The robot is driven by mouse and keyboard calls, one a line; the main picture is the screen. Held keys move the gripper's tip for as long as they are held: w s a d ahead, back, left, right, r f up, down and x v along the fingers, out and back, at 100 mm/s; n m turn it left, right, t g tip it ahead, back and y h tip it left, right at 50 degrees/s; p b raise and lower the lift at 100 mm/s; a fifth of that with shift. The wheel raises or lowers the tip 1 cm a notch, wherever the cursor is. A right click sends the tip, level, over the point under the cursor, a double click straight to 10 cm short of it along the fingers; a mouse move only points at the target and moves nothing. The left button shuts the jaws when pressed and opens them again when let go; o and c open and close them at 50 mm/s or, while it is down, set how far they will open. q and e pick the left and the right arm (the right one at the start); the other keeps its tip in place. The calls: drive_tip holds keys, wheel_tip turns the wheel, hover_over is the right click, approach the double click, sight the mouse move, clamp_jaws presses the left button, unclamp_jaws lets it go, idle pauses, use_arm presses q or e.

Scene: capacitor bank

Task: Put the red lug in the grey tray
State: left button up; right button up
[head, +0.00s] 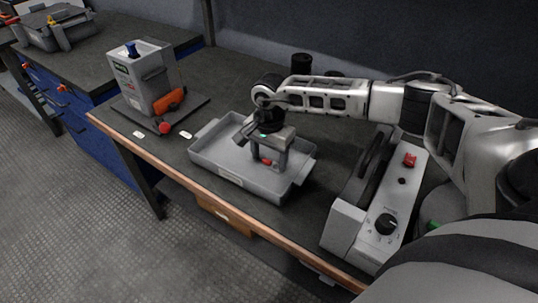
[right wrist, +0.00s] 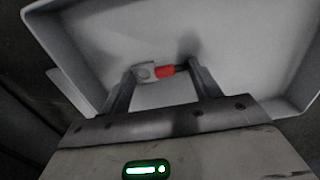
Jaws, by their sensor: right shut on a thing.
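The grey tray (head: 212,172) sits on the dark bench, left of the middle of the head view; its inside fills much of the right wrist view (right wrist: 250,45). My right gripper (head: 268,164) points down inside the tray's outline. It is shut on the red lug (head: 266,161), a small piece with a red sleeve and a grey metal end. In the right wrist view the lug (right wrist: 165,71) lies crosswise between the two fingertips. Whether the lug touches the tray floor I cannot tell. My left gripper is not in view.
A black cylinder (head: 301,63) is behind. The bench's wooden front edge (head: 140,151) runs close by.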

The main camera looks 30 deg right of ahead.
sight(269, 161)
drive_tip(key=o, duration=0.9)
drive_tip(key=shift+o, duration=0.2)
drive_tip(key=shift+r+p, duration=0.15)
drive_tip(key=shift+p, duration=0.15)
wheel_tip(269, 161, up, 12)
drive_tip(key=shift+r, duration=0.2)
